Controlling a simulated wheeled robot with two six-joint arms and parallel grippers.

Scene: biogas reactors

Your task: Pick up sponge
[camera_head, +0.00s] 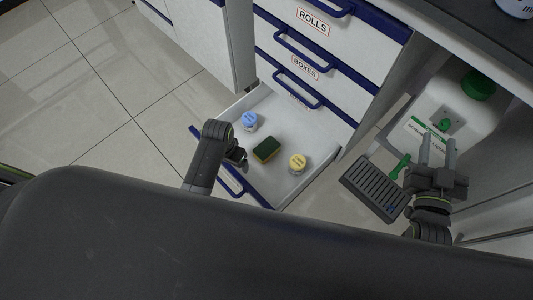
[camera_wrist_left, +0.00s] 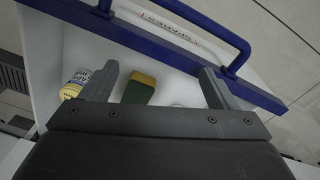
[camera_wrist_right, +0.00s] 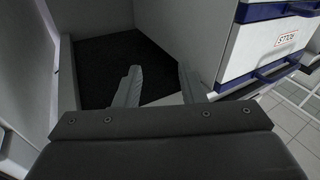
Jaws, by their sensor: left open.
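A sponge (camera_head: 266,149), dark green on top with a yellow layer, lies in the open bottom drawer (camera_head: 316,157). My left gripper (camera_head: 238,157) is above the drawer, just left of the sponge in the head view. In the left wrist view the sponge (camera_wrist_left: 138,90) shows between the two spread fingers, nearer the left one, and nothing is held. My right gripper (camera_head: 437,150) is open and empty, away to the right in front of a white canister.
A blue-lidded jar (camera_head: 250,121) and a yellow-lidded jar (camera_head: 298,163) stand in the drawer on either side of the sponge. Shut drawers with blue handles (camera_head: 304,50) rise behind. A white canister (camera_head: 450,110) with a green cap stands at right. Tiled floor (camera_head: 90,90) is clear at left.

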